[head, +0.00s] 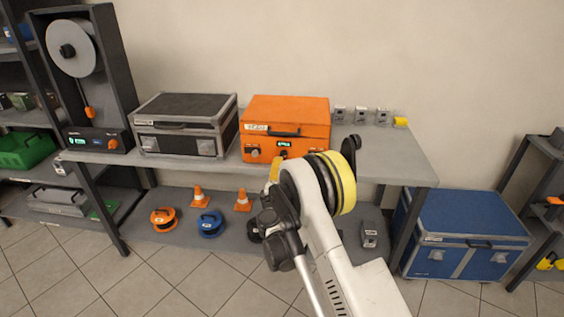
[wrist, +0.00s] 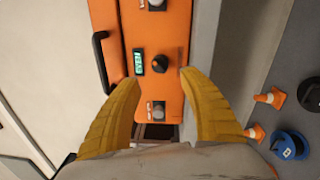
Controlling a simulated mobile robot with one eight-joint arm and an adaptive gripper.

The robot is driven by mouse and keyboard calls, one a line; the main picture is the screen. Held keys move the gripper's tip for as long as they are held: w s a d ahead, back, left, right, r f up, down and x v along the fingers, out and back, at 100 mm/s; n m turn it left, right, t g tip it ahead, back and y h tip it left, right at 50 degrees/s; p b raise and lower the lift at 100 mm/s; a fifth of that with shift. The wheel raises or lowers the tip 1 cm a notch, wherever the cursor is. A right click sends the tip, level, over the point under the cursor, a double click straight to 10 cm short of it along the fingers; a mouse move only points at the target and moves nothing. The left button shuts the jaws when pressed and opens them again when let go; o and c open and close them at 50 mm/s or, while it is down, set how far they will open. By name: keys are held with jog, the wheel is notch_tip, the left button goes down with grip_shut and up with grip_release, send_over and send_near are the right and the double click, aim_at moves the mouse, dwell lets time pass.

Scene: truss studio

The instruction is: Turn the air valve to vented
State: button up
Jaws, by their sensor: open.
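The orange case (head: 285,120) stands on the grey workbench, with a black handle and a small lit green display on its front. A black round knob (wrist: 158,63) sits beside the display; it is the only valve-like control I see near my gripper, and no label on it is readable. My gripper (wrist: 158,80) is open and empty, its two yellow fingers pointing at the case front. The knob lies between the fingertips in the wrist picture, apart from both. In the head view my gripper (head: 272,172) is mostly hidden behind my wrist, in front of the case.
A grey-black case (head: 185,122) stands left of the orange one. A tall reel machine (head: 85,75) is at the bench's left end. Small grey boxes (head: 361,114) and a yellow item (head: 400,121) stand right. Cones and reels sit on the lower shelf. A blue trunk (head: 470,235) stands right.

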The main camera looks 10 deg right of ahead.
jog(key=v, duration=0.4)
jog(key=shift+s, duration=0.1)
jog(key=s+d+r+m+g, duration=0.3)
jog(key=s+d+r+m, duration=0.2)
jog(key=s+r, duration=0.25)
jog(key=s+d+r+m+g, duration=0.3)
jog(key=s+d+r+m, duration=0.25)
jog(key=r, duration=0.35)
jog(key=s+a+f+m+g+y, duration=0.1)
jog(key=s+a+m+g+y, duration=0.1)
jog(key=s, duration=1.3)
jog(key=s+a+f+m+g+y, duration=0.2)
jog(key=s+a+m+y, duration=0.1)
jog(key=s, duration=1.2)
jog(key=shift+a+m+g+y, duration=0.3)
jog(key=shift+a+m+y, duration=0.15)
jog(key=shift+a, duration=0.4)
